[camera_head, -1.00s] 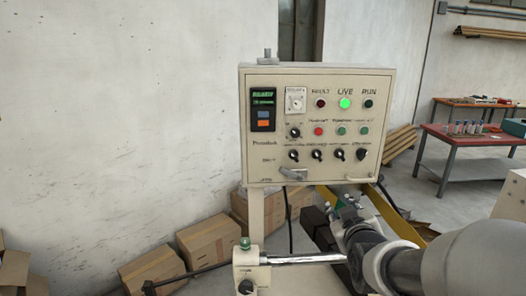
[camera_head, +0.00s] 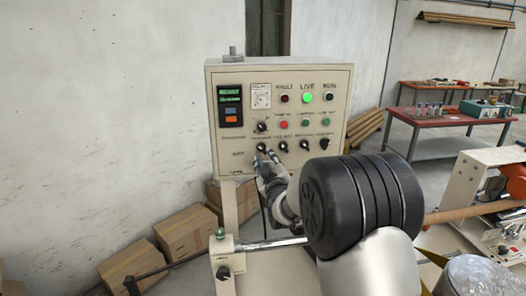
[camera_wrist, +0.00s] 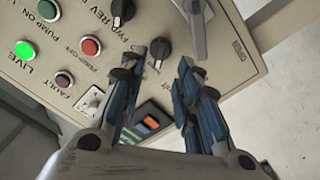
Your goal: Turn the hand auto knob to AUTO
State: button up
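The cream control panel (camera_head: 225,165) carries rows of lights, buttons and black selector knobs. Its labels are too blurred to tell which knob reads HAND/AUTO. My gripper (camera_head: 264,160) is at the panel's lower left, just below the leftmost lower-row knob (camera_head: 262,147). In the wrist view my gripper (camera_wrist: 172,62) is open, with a gap between its two blue-padded fingers. Another knob (camera_wrist: 122,10), labelled FWD REV, lies beyond. A dark round part beside the left finger is partly covered.
The LIVE light (camera_head: 307,98) glows green. A grey lever handle (camera_wrist: 196,30) sticks out close to my fingertips. A small post with a rod (camera_head: 227,262) stands below the panel. Cardboard boxes (camera_head: 183,232) lie on the floor at left. A red table (camera_head: 447,130) stands at right.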

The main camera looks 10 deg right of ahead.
aim_at(263, 150)
jog(key=w, duration=0.6)
jog(key=shift+p, duration=0.35)
jog(key=shift+c, duration=0.6)
grip_shut()
